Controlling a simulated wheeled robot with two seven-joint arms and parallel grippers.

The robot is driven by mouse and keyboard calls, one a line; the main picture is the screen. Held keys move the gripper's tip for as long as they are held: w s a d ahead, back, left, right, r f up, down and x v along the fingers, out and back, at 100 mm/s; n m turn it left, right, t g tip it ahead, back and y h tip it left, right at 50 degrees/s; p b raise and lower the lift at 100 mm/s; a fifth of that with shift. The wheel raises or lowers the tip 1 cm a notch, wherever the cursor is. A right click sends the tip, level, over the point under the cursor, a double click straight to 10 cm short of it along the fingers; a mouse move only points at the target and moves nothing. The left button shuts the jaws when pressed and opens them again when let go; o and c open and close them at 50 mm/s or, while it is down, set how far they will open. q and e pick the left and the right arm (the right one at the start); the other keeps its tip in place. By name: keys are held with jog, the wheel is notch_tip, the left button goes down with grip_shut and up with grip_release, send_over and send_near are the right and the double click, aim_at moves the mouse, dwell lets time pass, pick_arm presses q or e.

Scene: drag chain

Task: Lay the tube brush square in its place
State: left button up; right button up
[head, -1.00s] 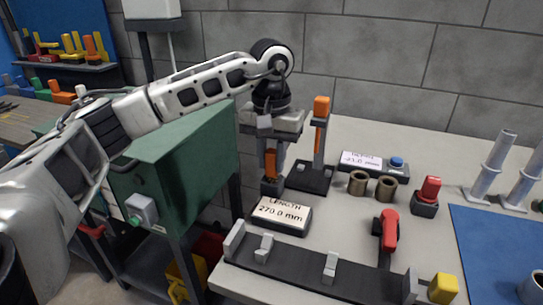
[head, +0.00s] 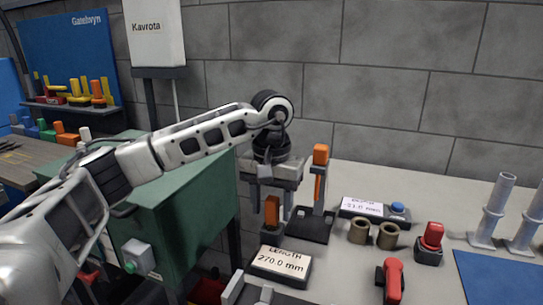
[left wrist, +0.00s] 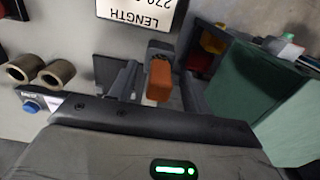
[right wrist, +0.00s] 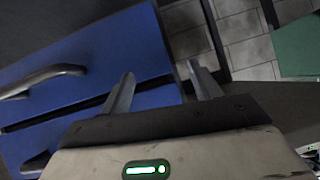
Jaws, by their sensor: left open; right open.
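No thing in view can be told for certain as the tube brush. An orange-topped handle (head: 272,212) stands upright in a dark block on the bench. My left gripper (head: 274,192) points down over it, open, with a finger on either side. In the left wrist view the orange top (left wrist: 159,80) shows between the two open fingers; contact cannot be told. A second orange handle (head: 319,172) stands in a dark stand just right of it. My right gripper (right wrist: 160,78) is open and empty, away from the bench top, and is not in the head view.
A length display (head: 281,262) stands in front of the orange handle. Two bronze bushings (head: 373,233), a second display (head: 362,207) and red-topped items (head: 432,236) lie right. A green cabinet (head: 180,215) stands left. Blue drawers (right wrist: 85,65) with handles are beside my right gripper.

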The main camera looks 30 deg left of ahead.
pick_arm(q)
notch_tip(320, 180, up, 16)
jog(key=p, duration=0.2)
jog(key=shift+p, duration=0.4)
pick_arm(e)
jog(key=shift+d+r, duration=0.3)
jog(key=shift+r, duration=0.15)
pick_arm(q)
jog(key=shift+f, duration=0.1)
